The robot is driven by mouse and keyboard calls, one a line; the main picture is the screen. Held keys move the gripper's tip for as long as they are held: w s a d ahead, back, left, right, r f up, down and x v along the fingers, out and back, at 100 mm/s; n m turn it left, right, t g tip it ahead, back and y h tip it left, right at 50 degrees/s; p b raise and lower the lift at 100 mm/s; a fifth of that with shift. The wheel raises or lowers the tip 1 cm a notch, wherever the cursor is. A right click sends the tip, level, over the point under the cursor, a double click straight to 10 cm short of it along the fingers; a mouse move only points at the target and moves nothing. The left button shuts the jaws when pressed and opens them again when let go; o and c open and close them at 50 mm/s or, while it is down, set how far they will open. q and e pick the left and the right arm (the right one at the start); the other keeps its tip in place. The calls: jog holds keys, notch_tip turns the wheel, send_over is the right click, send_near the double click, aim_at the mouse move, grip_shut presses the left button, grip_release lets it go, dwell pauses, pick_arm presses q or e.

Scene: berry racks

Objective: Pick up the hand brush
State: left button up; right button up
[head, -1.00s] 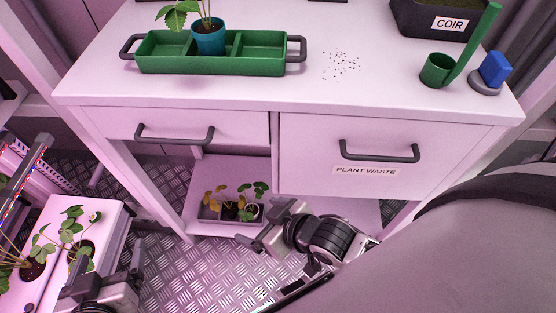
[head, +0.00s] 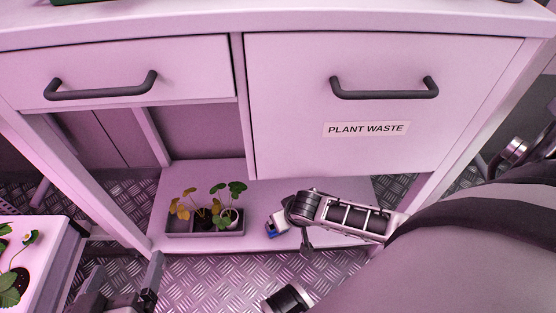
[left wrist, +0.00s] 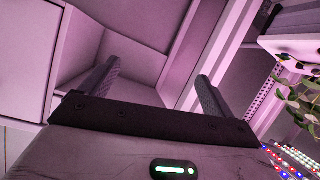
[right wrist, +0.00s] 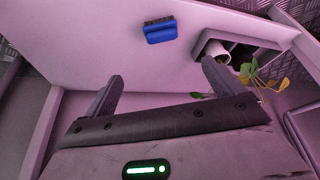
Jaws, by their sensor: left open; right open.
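The hand brush is a small blue block with dark bristles (right wrist: 161,33). It lies on the low shelf under the cabinet, and in the head view only a small blue part (head: 272,234) shows beside my right arm. My right gripper (right wrist: 160,82) is open and empty in the right wrist view, with the brush beyond its fingertips and apart from them. In the head view my right arm largely hides that gripper. My left gripper (head: 126,270) is open and empty at the lower left, above the floor, away from the brush. It also shows in the left wrist view (left wrist: 158,72).
A grey planter (head: 205,228) with yellow and green plants stands on the low shelf (head: 345,192), left of the brush. Above are a drawer (head: 190,75) and the PLANT WASTE drawer (head: 290,130), both shut. A white plant rack (head: 50,245) stands at left.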

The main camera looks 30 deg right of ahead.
jog(key=b+x, duration=0.6)
jog(key=x, duration=0.5)
jog(key=shift+s, duration=0.1)
jog(key=shift+f+b, duration=0.3)
jog(key=shift+b, duration=0.1)
jog(key=b+x, duration=0.2)
jog(key=shift+a+f, duration=0.2)
jog(key=shift+f, duration=0.1)
jog(key=shift+b+x, duration=0.9)
jog(key=shift+x, duration=0.1)
pick_arm(q)
notch_tip(320, 180, up, 7)
jog(key=w+d+t+h, duration=0.1)
jog(key=w+t+h, duration=0.1)
jog(key=t+h, duration=0.2)
jog(key=shift+w+d+m+t, duration=0.15)
jog(key=shift+d+m+t, duration=0.25)
jog(key=shift+t, duration=0.3)
pick_arm(e)
jog(key=c, duration=1.1)
